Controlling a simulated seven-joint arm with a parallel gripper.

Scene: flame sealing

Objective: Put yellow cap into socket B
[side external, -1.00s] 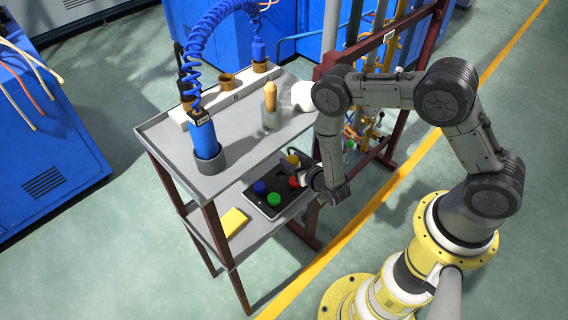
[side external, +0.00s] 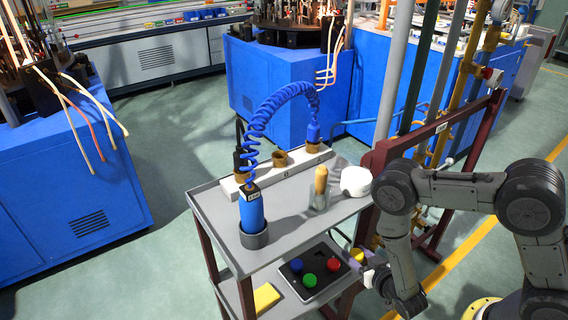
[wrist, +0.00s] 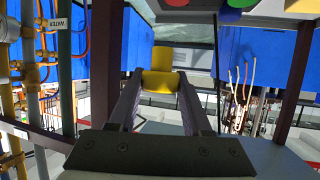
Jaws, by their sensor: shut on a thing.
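The yellow cap (side external: 357,254) is held between the two fingers of my gripper (side external: 366,259), at the right end of the black tray (side external: 318,286). In the wrist view the yellow cap (wrist: 159,81) sits between the fingertips of my gripper (wrist: 160,84), which are shut on it. Its exact height above the tray is hard to tell. A pale rail (side external: 262,178) on the upper shelf carries brown sockets. The middle socket (side external: 279,158) looks empty, and the right socket (side external: 312,147) has a blue connector in it. I cannot read which is B.
The tray holds a blue cap (side external: 296,265), a green cap (side external: 309,281) and a red cap (side external: 333,264). A blue cylinder (side external: 251,211) on a coiled hose, a wooden-handled tool (side external: 321,181) and a white rounded object (side external: 356,181) stand on the upper shelf. A dark red frame (side external: 432,133) rises behind.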

